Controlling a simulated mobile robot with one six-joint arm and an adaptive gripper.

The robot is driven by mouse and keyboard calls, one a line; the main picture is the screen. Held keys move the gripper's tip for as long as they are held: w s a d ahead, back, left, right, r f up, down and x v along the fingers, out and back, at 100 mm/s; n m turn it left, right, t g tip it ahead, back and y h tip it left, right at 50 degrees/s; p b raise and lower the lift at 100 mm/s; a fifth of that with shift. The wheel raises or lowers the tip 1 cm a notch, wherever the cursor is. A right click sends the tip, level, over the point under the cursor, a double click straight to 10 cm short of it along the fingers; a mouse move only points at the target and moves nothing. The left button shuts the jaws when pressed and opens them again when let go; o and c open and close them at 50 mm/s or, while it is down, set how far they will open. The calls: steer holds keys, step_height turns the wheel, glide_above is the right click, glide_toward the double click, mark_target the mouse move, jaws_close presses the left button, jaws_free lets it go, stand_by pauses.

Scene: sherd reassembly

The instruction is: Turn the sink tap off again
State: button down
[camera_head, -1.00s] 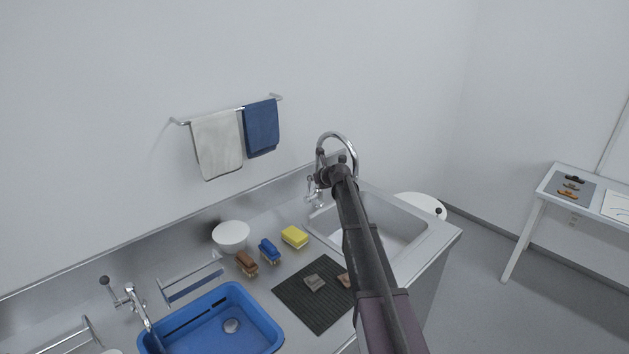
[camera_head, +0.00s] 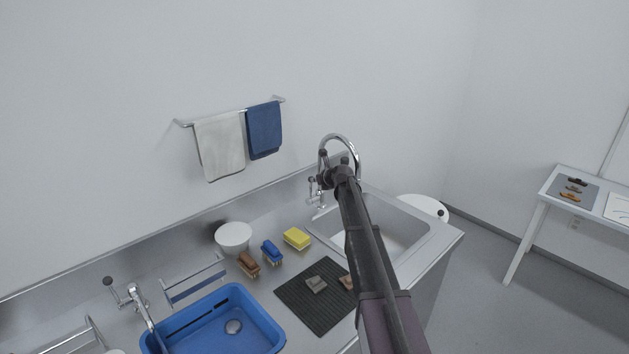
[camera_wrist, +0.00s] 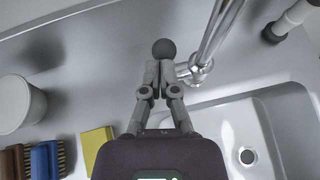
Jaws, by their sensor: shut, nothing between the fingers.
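The sink tap has a tall chrome arched spout (camera_head: 341,140) at the back of the steel sink (camera_head: 395,236). In the wrist view the chrome pipe (camera_wrist: 215,35) rises just right of my gripper (camera_wrist: 164,72). My gripper is shut and empty, its fingertips together at the dark ball knob (camera_wrist: 164,49) of the tap's lever. The knob appears right at the tips; I cannot tell whether they touch. In the head view my arm hides most of the gripper. No clear water stream shows over the drain (camera_wrist: 247,157).
A yellow sponge (camera_head: 297,238), a blue brush (camera_head: 272,251), a brown brush (camera_head: 249,263) and a white bowl (camera_head: 233,236) stand left of the sink. A dark ribbed mat (camera_head: 314,302) with sherds lies in front. A second tap (camera_head: 138,297) stands over a blue basin (camera_head: 255,318).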

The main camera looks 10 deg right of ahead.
steer(key=w+a+r+p+v, duration=0.1)
steer(key=r+p+v, duration=0.1)
steer(key=p+v, duration=0.6)
steer(key=v, duration=0.4)
steer(key=shift+r, duration=0.25)
steer(key=shift+w, duration=0.1)
steer(key=s+d+f+t+y+b, duration=0.1)
steer(key=s+f+t+b, duration=0.1)
steer(key=f+b, duration=0.5)
steer(key=s+f+t+b, duration=0.1)
steer(key=f+t+b, duration=0.3)
steer(key=b, duration=1.3)
steer(key=shift+s+d+f+t+y, duration=0.35)
steer(key=shift+d+f+t+y, duration=0.05)
steer(key=shift+f, duration=1.1)
steer(key=shift+w, duration=0.15)
steer(key=x, duration=1.3)
steer(key=shift+w+a+p, duration=0.2)
steer(key=shift+w+p, duration=0.15)
